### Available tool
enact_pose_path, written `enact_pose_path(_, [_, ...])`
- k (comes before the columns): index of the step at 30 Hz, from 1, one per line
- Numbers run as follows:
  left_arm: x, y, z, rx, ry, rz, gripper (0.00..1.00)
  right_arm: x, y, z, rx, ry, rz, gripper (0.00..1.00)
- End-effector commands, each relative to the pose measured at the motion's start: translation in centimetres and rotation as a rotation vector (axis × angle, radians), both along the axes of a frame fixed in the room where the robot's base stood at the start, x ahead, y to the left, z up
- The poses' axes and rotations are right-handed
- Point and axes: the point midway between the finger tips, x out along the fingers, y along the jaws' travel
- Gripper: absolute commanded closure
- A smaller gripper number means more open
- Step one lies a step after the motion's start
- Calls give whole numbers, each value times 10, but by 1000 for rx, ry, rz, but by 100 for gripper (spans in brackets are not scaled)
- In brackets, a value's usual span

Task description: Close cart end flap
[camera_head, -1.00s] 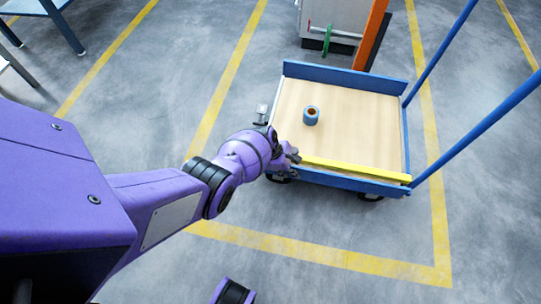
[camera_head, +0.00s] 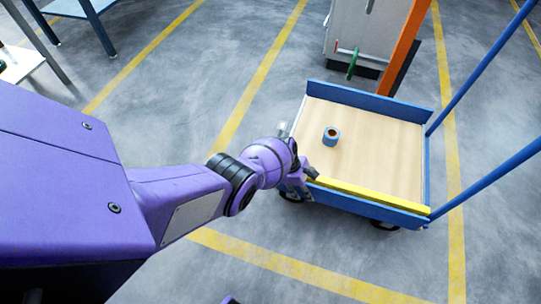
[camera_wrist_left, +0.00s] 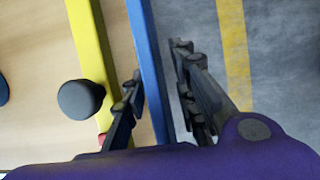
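The blue cart (camera_head: 358,206) with a wooden deck stands right of centre in the head view. Its near edge has a blue flap (camera_head: 390,215) with a yellow strip (camera_head: 370,195) along its inner side. My left gripper (camera_head: 311,173) is at the left end of this edge. In the left wrist view its fingers (camera_wrist_left: 157,60) are apart, one on each side of the blue flap (camera_wrist_left: 148,60). Whether either finger touches it is unclear. The yellow strip (camera_wrist_left: 90,45) and a dark round knob (camera_wrist_left: 80,98) lie left of the fingers. My right gripper is not in view.
A blue roll (camera_head: 331,136) stands on the deck. A blue board (camera_head: 370,101) borders the far edge. Blue handle bars (camera_head: 490,178) rise at the right. A grey cabinet (camera_head: 365,35) and orange post (camera_head: 405,45) stand behind. Floor in front is clear.

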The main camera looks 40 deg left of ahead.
Motion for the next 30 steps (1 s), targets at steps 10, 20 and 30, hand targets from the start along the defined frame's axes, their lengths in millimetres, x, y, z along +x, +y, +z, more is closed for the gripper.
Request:
enact_pose_path(10, [6,-1,6,-2,-10,-3,73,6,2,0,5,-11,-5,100])
enact_pose_path(20, [2,9,29,-1,-10,-2,73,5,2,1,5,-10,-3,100])
enact_pose_path(30, [-5,31,78,0,-6,-1,73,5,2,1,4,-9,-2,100])
